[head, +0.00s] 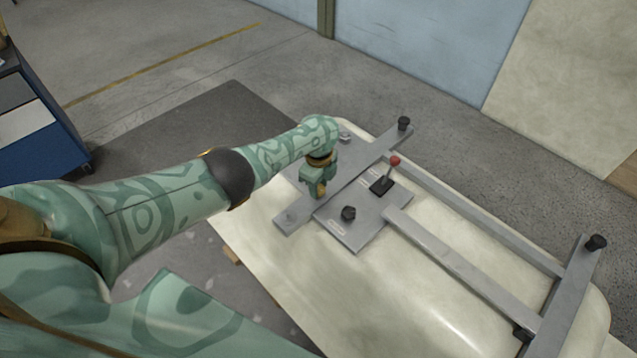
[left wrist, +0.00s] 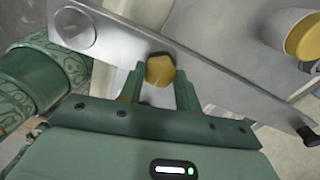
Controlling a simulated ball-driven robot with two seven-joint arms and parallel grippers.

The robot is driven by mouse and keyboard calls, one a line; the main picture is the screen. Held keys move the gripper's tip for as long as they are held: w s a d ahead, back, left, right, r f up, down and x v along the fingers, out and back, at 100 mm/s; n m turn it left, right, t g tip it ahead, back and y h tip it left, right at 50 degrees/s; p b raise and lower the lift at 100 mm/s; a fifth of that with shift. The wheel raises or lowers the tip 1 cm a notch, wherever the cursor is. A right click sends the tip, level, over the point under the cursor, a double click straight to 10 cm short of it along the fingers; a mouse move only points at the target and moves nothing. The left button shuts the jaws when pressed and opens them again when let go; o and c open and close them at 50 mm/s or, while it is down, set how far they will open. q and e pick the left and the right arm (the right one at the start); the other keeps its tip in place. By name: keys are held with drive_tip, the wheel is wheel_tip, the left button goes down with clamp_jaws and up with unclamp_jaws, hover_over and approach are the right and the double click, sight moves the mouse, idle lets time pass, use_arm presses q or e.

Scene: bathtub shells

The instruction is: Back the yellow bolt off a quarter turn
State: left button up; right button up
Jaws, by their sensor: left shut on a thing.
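My left gripper (head: 319,188) reaches down over the grey metal plate of the frame on the pale tub shell (head: 300,275). In the left wrist view its two green fingers (left wrist: 159,80) are shut on the yellow bolt (left wrist: 160,69), one finger on each side of the faceted head. The bolt sits at the near edge of the grey bar (left wrist: 125,35). In the head view the bolt cannot be told apart from the gripper's brass-coloured tips. My right gripper is not in view.
A lever with a red ball (head: 394,161) stands just right of the gripper. Grey rails (head: 455,262) run right along the shell. A pale cylinder with a yellow face (left wrist: 303,36) shows in the wrist view.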

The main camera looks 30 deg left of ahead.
sight(319, 188)
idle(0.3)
use_arm(q)
drive_tip(key=o, duration=1)
drive_tip(key=shift+c, duration=0.2)
wheel_tip(319, 188, up, 16)
drive_tip(key=p, duration=0.9)
drive_tip(key=shift+r+p, duration=0.2)
drive_tip(key=shift+p, duration=0.1)
